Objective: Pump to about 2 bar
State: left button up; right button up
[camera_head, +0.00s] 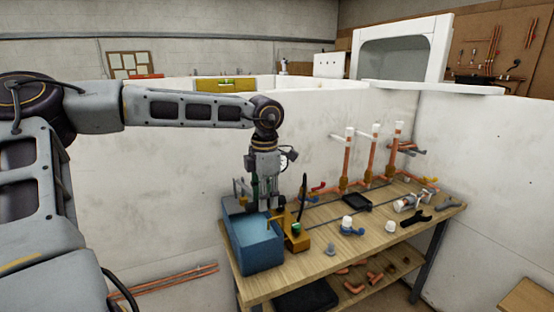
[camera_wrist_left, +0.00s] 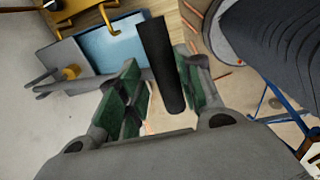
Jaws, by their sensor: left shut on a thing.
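The test pump on the bench has a blue water tank (camera_head: 255,245) and a yellow-orange body (camera_head: 297,238). In the left wrist view the tank (camera_wrist_left: 112,42) lies beyond my fingers, with a yellow part (camera_wrist_left: 75,12) beside it. My left gripper (camera_head: 262,192) is above the tank. It is shut on a black rod-like handle (camera_wrist_left: 162,65), which stands between its green finger pads in the wrist view. A round white-rimmed thing (camera_head: 290,155) shows beside the gripper; I cannot read any pressure on it. My right gripper is not in view.
Copper pipes with white caps (camera_head: 347,155) stand along the back of the wooden bench (camera_head: 285,278). A black tray (camera_head: 357,201), a white-capped blue fitting (camera_head: 348,226) and a black tool (camera_head: 416,217) lie on it. White walls close in the back and right. More pipe pieces lie on the shelf below.

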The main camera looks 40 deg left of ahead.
pick_arm(q)
jog(key=shift+w+a+r+h+p, duration=0.25)
jog(key=shift+a+r+p, duration=0.2)
jog(key=shift+r+p, duration=0.3)
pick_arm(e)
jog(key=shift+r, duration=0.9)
pick_arm(q)
notch_tip(320, 180, down, 6)
jog(key=s+d+y+b, duration=0.1)
jog(key=y+b, duration=0.1)
jog(key=b, duration=0.6)
jog(key=shift+d+t, duration=0.35)
jog(key=shift+t, duration=0.05)
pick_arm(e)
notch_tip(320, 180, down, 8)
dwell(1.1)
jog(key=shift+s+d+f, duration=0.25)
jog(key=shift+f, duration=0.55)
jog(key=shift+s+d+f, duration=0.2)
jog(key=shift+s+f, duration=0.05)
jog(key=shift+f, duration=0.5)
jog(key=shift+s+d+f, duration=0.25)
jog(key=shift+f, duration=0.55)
